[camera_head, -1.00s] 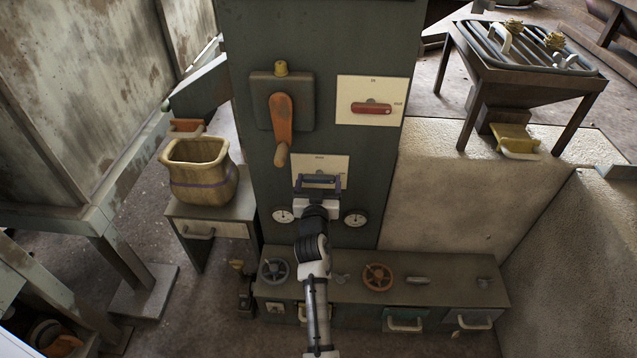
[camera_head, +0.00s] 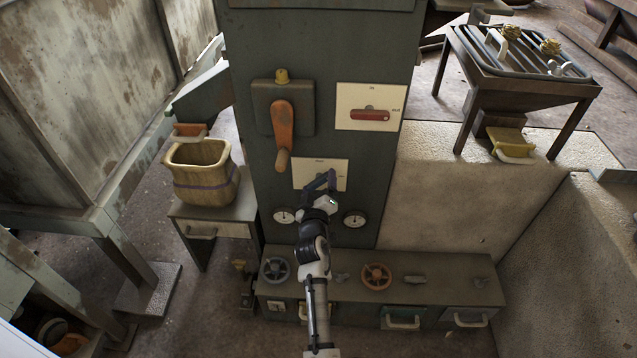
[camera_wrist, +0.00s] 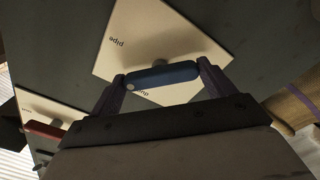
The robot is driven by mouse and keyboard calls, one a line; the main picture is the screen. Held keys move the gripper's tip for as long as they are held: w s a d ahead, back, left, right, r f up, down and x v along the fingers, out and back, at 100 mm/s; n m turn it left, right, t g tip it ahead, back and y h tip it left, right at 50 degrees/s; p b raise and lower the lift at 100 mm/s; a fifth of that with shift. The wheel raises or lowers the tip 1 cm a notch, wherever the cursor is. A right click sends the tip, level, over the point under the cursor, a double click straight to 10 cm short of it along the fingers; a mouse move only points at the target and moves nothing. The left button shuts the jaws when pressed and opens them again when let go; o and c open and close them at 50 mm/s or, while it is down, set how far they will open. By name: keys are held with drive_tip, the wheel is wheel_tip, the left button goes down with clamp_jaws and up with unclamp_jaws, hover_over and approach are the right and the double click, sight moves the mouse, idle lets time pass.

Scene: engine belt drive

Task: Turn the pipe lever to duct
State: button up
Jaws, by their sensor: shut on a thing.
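The pipe lever is a blue bar (camera_wrist: 165,75) on a grey pivot, mounted on a white plate (camera_wrist: 150,30) in the wrist view. The plate reads "pipe", upside down, and a partly covered word near the bar that looks like "duct". My gripper (camera_wrist: 161,75) is shut on the bar, one finger at each end. The bar lies at a slant to the plate's edges. In the head view the plate (camera_head: 302,170) is low on the dark green panel. My gripper (camera_head: 323,183) is tilted in front of it and hides the lever.
A second white plate with a red lever (camera_head: 370,115) is at upper right. An orange lever (camera_head: 283,130) hangs at upper left. Two gauges (camera_head: 284,216) (camera_head: 354,219) flank my wrist. A bench with handwheels (camera_head: 376,276) stands below. A bucket (camera_head: 203,178) is at left.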

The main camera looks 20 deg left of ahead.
drive_tip(key=n+p, duration=0.1)
drive_tip(key=n, duration=0.3)
drive_tip(key=shift+r+n+p, duration=0.15)
drive_tip(key=shift+n+p, duration=0.15)
drive_tip(key=shift+p, duration=0.05)
drive_tip(key=n+p, duration=0.1)
drive_tip(key=n, duration=0.3)
idle(0.4)
drive_tip(key=o, duration=0.9)
drive_tip(key=shift+s, duration=0.1)
